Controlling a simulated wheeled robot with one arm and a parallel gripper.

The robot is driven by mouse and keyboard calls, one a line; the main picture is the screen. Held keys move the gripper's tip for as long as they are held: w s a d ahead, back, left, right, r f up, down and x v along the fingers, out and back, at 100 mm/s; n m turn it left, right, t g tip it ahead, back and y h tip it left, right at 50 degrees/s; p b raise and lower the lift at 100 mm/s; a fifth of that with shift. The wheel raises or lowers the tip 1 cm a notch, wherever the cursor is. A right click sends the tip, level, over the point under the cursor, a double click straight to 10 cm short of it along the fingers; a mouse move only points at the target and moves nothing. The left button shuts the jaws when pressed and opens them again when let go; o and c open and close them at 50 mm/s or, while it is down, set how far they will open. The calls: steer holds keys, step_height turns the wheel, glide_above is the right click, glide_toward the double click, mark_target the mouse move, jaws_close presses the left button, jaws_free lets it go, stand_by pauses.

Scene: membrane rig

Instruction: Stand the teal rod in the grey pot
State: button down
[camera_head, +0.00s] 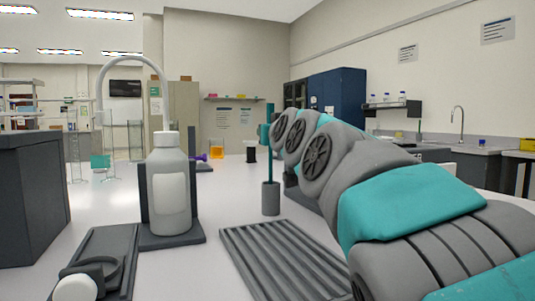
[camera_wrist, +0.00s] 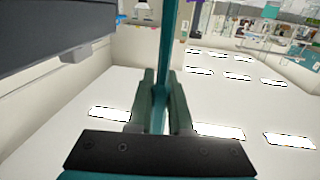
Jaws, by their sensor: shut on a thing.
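The teal rod (camera_head: 270,160) stands upright in the head view, left of my arm. My gripper (camera_head: 265,134) is shut on its upper part, mostly hidden behind my arm. In the wrist view the rod (camera_wrist: 169,45) runs up between the two fingers of my gripper (camera_wrist: 161,100). The grey pot (camera_head: 271,199) is a narrow upright cylinder on the white table, directly below the rod in the head view. The rod's lower end meets the pot's rim there. I cannot tell whether it is inside the mouth or just above or behind it.
A grey ribbed tray (camera_head: 262,262) lies in front of the pot. A grey bottle (camera_head: 168,190) with a bent tube stands on a dark stand to the left. A dark flat device (camera_head: 108,255) is at front left. Glassware and an orange beaker (camera_head: 217,149) stand farther back.

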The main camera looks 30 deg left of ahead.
mark_target(271, 150)
steer(key=shift+f+b, duration=0.45)
steer(key=shift+f, duration=1.4)
steer(key=shift+f, duration=0.2)
steer(key=c, duration=0.8)
jaws_free()
steer(key=shift+r, duration=0.1)
steer(key=shift+c, duration=0.2)
steer(key=shift+r, duration=0.1)
steer(key=shift+s, duration=0.1)
steer(key=b+v, duration=0.2)
steer(key=v, duration=1)
steer(key=shift+r, duration=0.1)
